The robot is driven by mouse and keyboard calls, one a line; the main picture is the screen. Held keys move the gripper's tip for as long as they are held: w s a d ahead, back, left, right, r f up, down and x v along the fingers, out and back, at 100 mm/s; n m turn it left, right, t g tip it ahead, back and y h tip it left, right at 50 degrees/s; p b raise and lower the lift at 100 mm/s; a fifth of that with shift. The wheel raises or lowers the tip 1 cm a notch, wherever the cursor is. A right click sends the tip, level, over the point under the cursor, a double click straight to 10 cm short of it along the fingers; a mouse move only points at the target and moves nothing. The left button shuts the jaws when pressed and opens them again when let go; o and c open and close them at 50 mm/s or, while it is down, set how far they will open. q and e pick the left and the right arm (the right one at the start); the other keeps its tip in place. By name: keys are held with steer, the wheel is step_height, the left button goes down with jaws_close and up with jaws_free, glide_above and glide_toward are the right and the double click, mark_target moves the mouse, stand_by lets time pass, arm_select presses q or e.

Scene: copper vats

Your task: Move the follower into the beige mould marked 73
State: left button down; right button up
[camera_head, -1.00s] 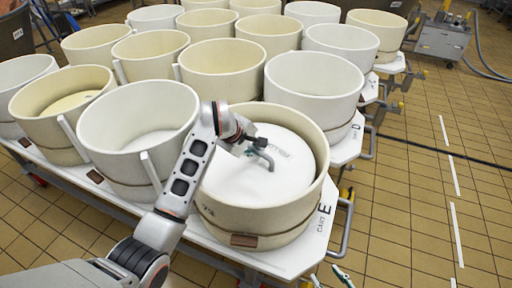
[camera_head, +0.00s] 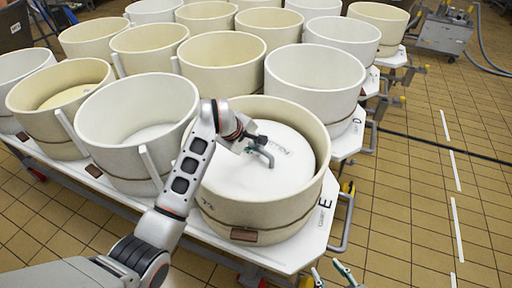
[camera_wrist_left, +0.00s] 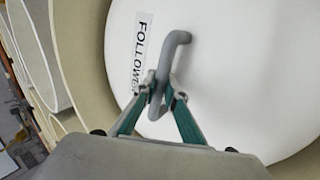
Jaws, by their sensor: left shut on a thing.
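The follower (camera_head: 255,180) is a white disc with a FOLLOWER label and a grey bent handle. It is inside the beige mould (camera_head: 250,215), below the rim, and looks roughly level. The dark mark on the mould's left side is too small to read surely. My left gripper (camera_head: 256,150) is shut on the follower's handle; the left wrist view shows its green fingers (camera_wrist_left: 160,100) on both sides of the handle, over the white disc (camera_wrist_left: 240,80). Whether the disc rests on anything is hidden. My right gripper (camera_head: 331,274) shows only its fingertips, apart and empty, at the bottom edge.
The mould stands at the corner of a white table (camera_head: 310,240) marked E. A white mould (camera_head: 135,135) stands close on its left, another white one (camera_head: 315,85) behind it. Several more moulds fill the tables behind. Tiled floor on the right (camera_head: 410,200) is largely clear.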

arm_select(q)
steer(key=shift+w+r, duration=0.1)
steer(key=shift+r, duration=0.15)
arm_select(e)
steer(key=shift+s+f, duration=0.15)
steer(key=shift+s, duration=0.1)
arm_select(q)
steer(key=shift+f, duration=0.3)
arm_select(e)
steer(key=shift+w, duration=0.4)
arm_select(q)
steer(key=shift+f, duration=0.1)
arm_select(e)
steer(key=shift+f, duration=0.1)
arm_select(q)
steer(key=shift+f+b, duration=0.1)
steer(key=shift+b, duration=0.2)
arm_select(e)
steer(key=shift+s+f, duration=0.1)
arm_select(q)
steer(key=shift+f, duration=0.25)
arm_select(e)
steer(key=shift+s+f, duration=0.45)
steer(key=shift+s, duration=0.1)
arm_select(q)
steer(key=shift+d+f, duration=0.1)
arm_select(e)
steer(key=shift+w, duration=0.1)
